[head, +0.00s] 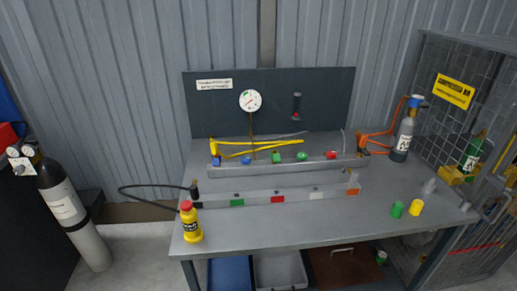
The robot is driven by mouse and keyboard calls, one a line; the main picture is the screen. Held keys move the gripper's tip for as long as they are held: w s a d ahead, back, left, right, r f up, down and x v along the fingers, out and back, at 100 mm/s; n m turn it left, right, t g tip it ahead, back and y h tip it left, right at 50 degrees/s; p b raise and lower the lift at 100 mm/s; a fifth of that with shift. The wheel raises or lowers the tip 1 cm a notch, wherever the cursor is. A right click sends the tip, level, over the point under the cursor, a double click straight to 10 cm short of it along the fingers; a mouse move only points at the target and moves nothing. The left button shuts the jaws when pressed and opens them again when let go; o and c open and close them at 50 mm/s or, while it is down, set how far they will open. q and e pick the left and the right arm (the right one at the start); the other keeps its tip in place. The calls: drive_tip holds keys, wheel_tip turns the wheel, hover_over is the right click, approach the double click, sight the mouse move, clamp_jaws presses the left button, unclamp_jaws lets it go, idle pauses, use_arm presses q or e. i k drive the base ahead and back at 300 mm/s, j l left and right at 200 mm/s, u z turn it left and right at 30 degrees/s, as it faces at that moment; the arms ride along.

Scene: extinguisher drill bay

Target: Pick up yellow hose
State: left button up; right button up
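The yellow hose (262,147) lies towards the back of the grey workbench, behind a raised grey rail. It runs from a yellow upright piece (213,147) at the left end to about the middle of the bench. Part of it looks bent or doubled; its lower side is partly hidden by the rail and its coloured knobs. Neither of my grippers shows in the head view.
The rail (285,167) carries blue, green and red knobs. A round gauge (250,100) stands behind it. A grey cylinder (402,137) with orange hose stands back right.

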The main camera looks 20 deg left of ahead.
sight(213, 144)
drive_tip(key=i+j+z, duration=0.1)
drive_tip(key=j+z, duration=0.4)
drive_tip(key=j, duration=0.25)
drive_tip(key=j+z, duration=0.5)
drive_tip(key=j, duration=0.25)
drive_tip(key=k, duration=0.05)
